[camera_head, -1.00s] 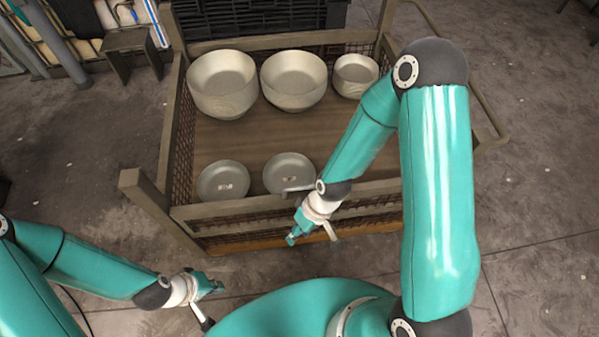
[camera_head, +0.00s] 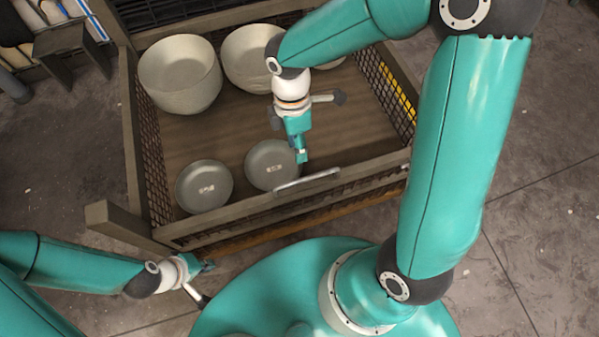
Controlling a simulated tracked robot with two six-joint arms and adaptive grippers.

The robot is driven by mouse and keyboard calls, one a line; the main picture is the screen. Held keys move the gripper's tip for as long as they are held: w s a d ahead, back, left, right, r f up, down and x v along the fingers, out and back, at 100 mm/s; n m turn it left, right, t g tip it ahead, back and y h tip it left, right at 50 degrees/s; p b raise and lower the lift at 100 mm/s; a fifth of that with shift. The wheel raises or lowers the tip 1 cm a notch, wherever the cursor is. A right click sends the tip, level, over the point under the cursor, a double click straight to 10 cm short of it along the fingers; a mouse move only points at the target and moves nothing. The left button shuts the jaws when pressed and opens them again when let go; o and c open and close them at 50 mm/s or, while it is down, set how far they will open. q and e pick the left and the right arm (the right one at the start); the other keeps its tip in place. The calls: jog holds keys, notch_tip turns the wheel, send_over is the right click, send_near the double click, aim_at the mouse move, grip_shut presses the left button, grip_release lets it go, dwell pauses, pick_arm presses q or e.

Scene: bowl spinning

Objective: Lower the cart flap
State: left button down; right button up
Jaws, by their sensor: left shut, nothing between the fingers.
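The cart (camera_head: 133,150) has a wooden floor and mesh sides. Its front flap (camera_head: 225,220), a framed mesh panel, stands raised across the near side. A flat grey metal bar (camera_head: 307,182) lies along the flap's top edge. My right gripper (camera_head: 302,157) points down inside the cart, just behind that bar; a small gap seems to separate them, and I cannot tell whether its fingers are open. My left gripper (camera_head: 208,267) is shut and empty, low in front of the cart near the flap's left end.
Deep bowls (camera_head: 180,75) stand at the back of the cart, one (camera_head: 250,60) partly behind my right arm. Two shallow bowls, one at left (camera_head: 204,187) and one at right (camera_head: 270,165), sit near the flap. A wooden post (camera_head: 125,225) juts out at the front left corner.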

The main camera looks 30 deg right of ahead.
aim_at(301, 179)
jog(key=f, duration=0.3)
jog(key=s+f+b, duration=0.1)
jog(key=f, duration=0.3)
jog(key=s+f, duration=0.1)
jog(key=f, duration=0.3)
jog(key=shift+s+a+f+b, duration=0.1)
jog(key=shift+a+f+b, duration=0.05)
jog(key=shift+a+b, duration=0.15)
grip_shut()
